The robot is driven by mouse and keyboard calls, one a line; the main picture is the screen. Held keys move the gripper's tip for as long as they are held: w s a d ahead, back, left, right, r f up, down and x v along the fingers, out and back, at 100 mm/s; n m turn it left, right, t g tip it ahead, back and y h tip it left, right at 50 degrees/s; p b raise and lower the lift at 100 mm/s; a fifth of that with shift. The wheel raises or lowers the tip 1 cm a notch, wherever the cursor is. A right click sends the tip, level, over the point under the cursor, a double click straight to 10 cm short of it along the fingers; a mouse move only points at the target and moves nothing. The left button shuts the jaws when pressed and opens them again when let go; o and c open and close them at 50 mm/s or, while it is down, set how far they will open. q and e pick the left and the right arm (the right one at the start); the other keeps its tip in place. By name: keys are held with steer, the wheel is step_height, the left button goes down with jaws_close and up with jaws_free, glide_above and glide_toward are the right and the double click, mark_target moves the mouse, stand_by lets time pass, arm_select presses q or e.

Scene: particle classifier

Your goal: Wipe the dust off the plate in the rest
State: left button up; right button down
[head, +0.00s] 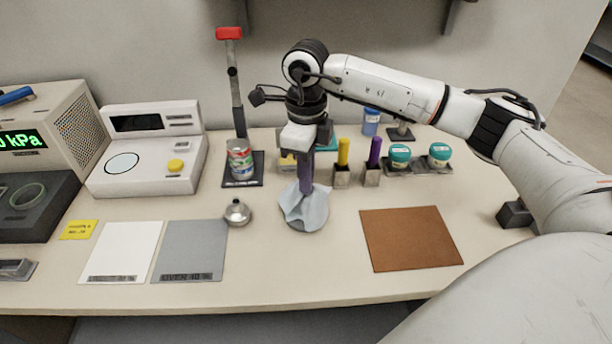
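A pale blue cloth (305,205) hangs in folds below my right gripper (306,185) at the middle of the table. The gripper points straight down and its narrow fingers look closed on the top of the cloth. The cloth lies over a round grey plate or disc (305,229), of which only the near rim shows. The cloth hides the rest of the disc, any dust on it and whatever holds it. My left gripper is not in view.
A small metal funnel (237,212) stands just left of the cloth. A can (240,160) stands on a dark stand behind it. Holders with a yellow handle (343,152) and a purple handle (375,153) are close behind right. A brown mat (411,238) lies empty at right.

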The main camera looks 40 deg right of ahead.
step_height(320, 180, down, 8)
steer(key=b, duration=0.5)
steer(key=shift+r, duration=0.15)
steer(key=shift+f, duration=0.2)
steer(key=shift+r, duration=0.1)
steer(key=c, duration=2.1)
jaws_free()
steer(key=o, duration=1.1)
